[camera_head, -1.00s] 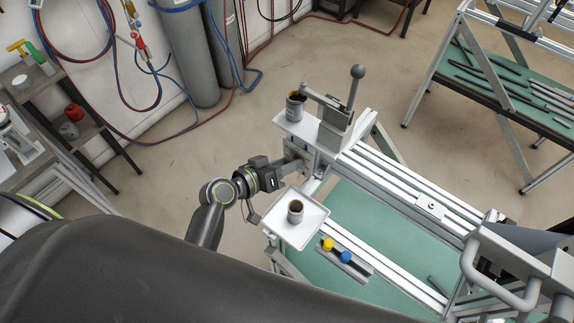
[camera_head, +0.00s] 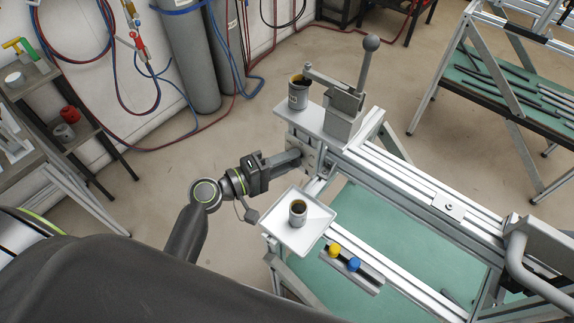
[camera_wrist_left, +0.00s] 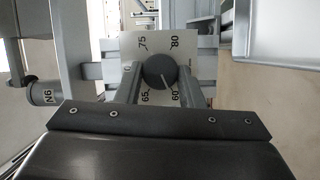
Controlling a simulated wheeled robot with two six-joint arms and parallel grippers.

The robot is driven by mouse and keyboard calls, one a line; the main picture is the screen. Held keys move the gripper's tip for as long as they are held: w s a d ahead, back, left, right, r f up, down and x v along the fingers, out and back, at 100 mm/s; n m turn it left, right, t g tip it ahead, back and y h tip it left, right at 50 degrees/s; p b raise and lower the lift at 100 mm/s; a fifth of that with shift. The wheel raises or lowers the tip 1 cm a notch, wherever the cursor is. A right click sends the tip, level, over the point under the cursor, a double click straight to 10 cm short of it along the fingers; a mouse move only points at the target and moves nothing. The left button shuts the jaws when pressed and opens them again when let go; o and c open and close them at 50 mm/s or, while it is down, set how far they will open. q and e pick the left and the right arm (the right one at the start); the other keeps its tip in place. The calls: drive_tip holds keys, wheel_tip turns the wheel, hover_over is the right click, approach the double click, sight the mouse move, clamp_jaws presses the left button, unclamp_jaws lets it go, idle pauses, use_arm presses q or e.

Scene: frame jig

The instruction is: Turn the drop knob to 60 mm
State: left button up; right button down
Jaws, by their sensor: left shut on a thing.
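The drop knob (camera_wrist_left: 154,71) is a dark round knob on a pale dial plate (camera_wrist_left: 134,46) in the left wrist view. The plate reads 75, 80, 65 and 60. The knob's white pointer line slants to the lower right, toward the 60 mark. My left gripper (camera_wrist_left: 159,76) is shut on the knob, one finger at each side. In the head view my left gripper (camera_head: 297,156) reaches the end of the jig frame (camera_head: 390,180), where the knob itself is hidden. My right gripper is not in view.
A white tray (camera_head: 318,229) with a dark-filled cup (camera_head: 298,213) lies just below my left gripper. Another can (camera_head: 298,93) stands on a shelf beside an upright ball-topped lever (camera_head: 367,75). A yellow knob (camera_head: 334,251) and blue knob (camera_head: 354,265) sit on the near rail.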

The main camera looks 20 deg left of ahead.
use_arm(q)
drive_tip(key=shift+f+n+b, duration=0.1)
drive_tip(key=shift+n+b, duration=0.3)
drive_tip(key=shift+n, duration=0.1)
drive_tip(key=o, duration=0.9)
drive_tip(key=shift+f+b+v, duration=0.15)
drive_tip(key=shift+b+v, duration=1.9)
drive_tip(key=shift+v, duration=2.3)
drive_tip(key=shift+f+b+v, duration=0.2)
drive_tip(key=shift+b+v, duration=1.85)
drive_tip(key=shift+v, duration=2.35)
